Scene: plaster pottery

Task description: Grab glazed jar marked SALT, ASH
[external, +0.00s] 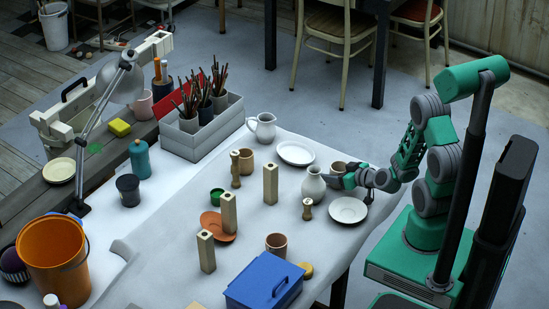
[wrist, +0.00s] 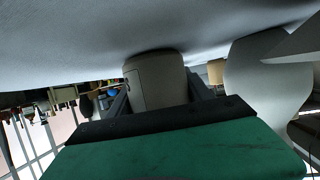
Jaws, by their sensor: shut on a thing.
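A small beige-brown jar (external: 338,167) stands near the right edge of the white table. In the wrist view, which is upside down, a plain grey-beige jar (wrist: 155,82) sits between my fingers, its base at or very near the table surface. No SALT, ASH marking is readable in either view. My gripper (external: 343,179) reaches in from the right, low over the table, and is shut on this jar; the fingers also show in the wrist view (wrist: 160,95). Part of the jar is hidden behind the gripper.
A white vase (external: 313,186) stands close to the left of my gripper, with a small wooden stamp (external: 307,209) in front. White plates (external: 348,210) (external: 296,153) lie nearby. Wooden blocks (external: 270,184), a brown cup (external: 276,244) and a blue box (external: 263,281) stand farther left and in front.

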